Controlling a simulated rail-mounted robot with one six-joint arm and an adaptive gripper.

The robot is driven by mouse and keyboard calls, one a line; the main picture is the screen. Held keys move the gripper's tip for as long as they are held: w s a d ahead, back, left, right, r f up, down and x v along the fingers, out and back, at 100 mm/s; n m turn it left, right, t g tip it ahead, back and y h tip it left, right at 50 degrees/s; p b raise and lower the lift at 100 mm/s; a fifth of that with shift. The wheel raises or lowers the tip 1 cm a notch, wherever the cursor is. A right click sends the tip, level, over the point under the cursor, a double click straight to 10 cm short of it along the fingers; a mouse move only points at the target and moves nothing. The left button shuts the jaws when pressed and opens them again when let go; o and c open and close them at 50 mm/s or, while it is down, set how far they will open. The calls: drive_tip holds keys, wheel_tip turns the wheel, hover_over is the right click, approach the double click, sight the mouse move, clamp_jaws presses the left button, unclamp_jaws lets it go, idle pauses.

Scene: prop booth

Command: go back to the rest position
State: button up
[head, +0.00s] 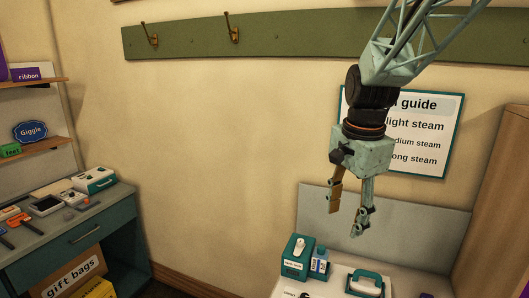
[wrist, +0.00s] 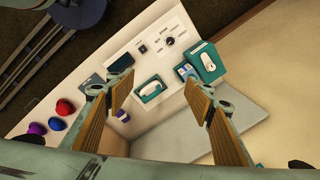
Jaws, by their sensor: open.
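My gripper (head: 346,208) hangs from the arm above the steam station in the head view, with its fingers pointing down. It is open, and nothing is between the fingers. In the wrist view the two wood-padded fingers of my gripper (wrist: 160,105) stand wide apart, with the station below them. No held object shows in either view.
A guide sign (head: 425,125) hangs behind my arm. A teal desk (head: 85,235) stands left; open wall lies between.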

drive_tip(key=s+r+n+t+b, duration=0.1)
drive_tip(key=s+n, duration=0.5)
drive_tip(key=s, duration=1.1)
drive_tip(key=s+r+n+t+b, duration=0.1)
drive_tip(key=s+n+b, duration=0.2)
drive_tip(key=s, duration=1.4)
drive_tip(key=shift+s+r+n+b, duration=0.15)
drive_tip(key=shift+r+n+b, duration=0.2)
drive_tip(key=shift+n, duration=1.75)
